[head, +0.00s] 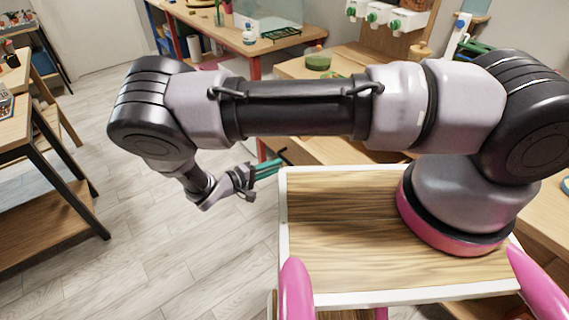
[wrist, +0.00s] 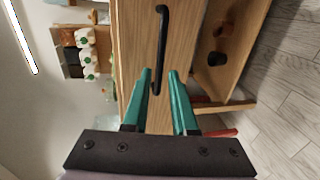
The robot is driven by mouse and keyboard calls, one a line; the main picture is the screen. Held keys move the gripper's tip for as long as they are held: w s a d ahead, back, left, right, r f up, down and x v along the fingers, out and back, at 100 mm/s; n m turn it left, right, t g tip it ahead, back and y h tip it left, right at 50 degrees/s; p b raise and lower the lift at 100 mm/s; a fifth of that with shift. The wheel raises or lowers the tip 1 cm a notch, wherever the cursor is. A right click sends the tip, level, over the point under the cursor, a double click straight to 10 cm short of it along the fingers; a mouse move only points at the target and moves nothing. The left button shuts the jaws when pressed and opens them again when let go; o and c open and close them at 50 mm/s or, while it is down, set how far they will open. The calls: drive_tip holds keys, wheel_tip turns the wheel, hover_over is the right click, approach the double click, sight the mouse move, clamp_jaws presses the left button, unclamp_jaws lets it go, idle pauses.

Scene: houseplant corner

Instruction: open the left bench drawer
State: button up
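In the wrist view a wooden front (wrist: 132,40) carries a long black bar handle (wrist: 162,40), taken to be the bench drawer's. My gripper (wrist: 160,72) is open, its two teal fingers apart, with the near end of the handle showing between the fingertips. I cannot tell whether the fingers reach around the bar or stop short of it. In the head view my gripper (head: 268,168) is low at the side of the wooden bench (head: 300,68), close to a dark bar. The drawer front is mostly hidden there by my arm.
In the wrist view a wooden shelf (wrist: 232,75) with dark items lies beside the front. The floor (head: 150,270) at left is clear, up to a table (head: 45,215).

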drive_tip(key=shift+v, duration=2.4)
drive_tip(key=w+d+r+m+g+y, duration=0.2)
drive_tip(key=w+d+r+g+y, duration=0.15)
drive_tip(key=r, duration=0.75)
drive_tip(key=w+d+r+m+g+y, duration=0.25)
drive_tip(key=d+r, duration=0.25)
drive_tip(key=r, duration=0.7)
drive_tip(key=w+d+r+m+g+y, duration=0.2)
drive_tip(key=d+r+m+g+y, duration=0.15)
drive_tip(key=r, duration=0.75)
drive_tip(key=s+d+r+m+t+y, duration=0.1)
drive_tip(key=s+d+r+t+y, duration=0.1)
drive_tip(key=s+d+r, duration=0.4)
drive_tip(key=s+d+r+m+t+y, duration=0.2)
drive_tip(key=s+d+r+t, duration=0.3)
drive_tip(key=d+r, duration=0.7)
drive_tip(key=shift+s+r+y, duration=0.55)
drive_tip(key=shift+s+r, duration=0.6)
drive_tip(key=shift+r, duration=0.1)
drive_tip(key=shift+d+t, duration=0.15)
drive_tip(key=shift+t, duration=0.1)
